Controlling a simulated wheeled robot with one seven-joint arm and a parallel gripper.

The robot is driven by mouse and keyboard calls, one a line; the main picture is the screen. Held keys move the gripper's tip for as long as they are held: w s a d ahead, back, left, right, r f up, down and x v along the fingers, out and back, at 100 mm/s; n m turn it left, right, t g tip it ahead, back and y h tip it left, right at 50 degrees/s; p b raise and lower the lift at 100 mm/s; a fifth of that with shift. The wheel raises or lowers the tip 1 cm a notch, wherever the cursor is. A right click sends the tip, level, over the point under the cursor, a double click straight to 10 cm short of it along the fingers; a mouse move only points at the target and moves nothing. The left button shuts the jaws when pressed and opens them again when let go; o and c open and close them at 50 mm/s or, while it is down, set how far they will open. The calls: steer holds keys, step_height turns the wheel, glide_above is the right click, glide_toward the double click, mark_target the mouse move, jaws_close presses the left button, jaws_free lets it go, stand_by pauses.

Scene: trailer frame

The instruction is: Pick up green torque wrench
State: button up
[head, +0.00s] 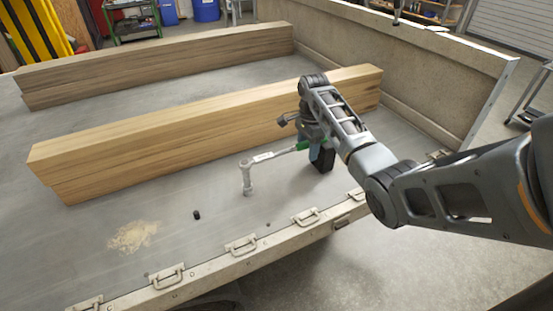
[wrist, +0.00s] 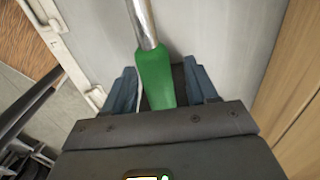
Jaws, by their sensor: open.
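The torque wrench has a green handle and a silver shaft (head: 265,156), with a socket end standing down on the grey trailer bed (head: 215,170). My gripper (head: 321,158) is low over the bed at the handle end of the wrench. In the wrist view the green handle (wrist: 154,78) lies between the two blue-grey fingers of my gripper (wrist: 160,70). The fingers are open, with a gap on the right side of the handle. The handle's near end is hidden behind the gripper body.
A long wooden beam (head: 150,140) lies just behind the wrench, and a second beam (head: 160,65) lies farther back. A small black piece (head: 196,214) and a sawdust patch (head: 134,235) are at the left front. Latches (head: 241,244) line the bed's front edge.

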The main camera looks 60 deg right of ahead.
steer(key=shift+f, duration=0.1)
steer(key=shift+c, duration=0.2)
jaws_close()
stand_by(0.5)
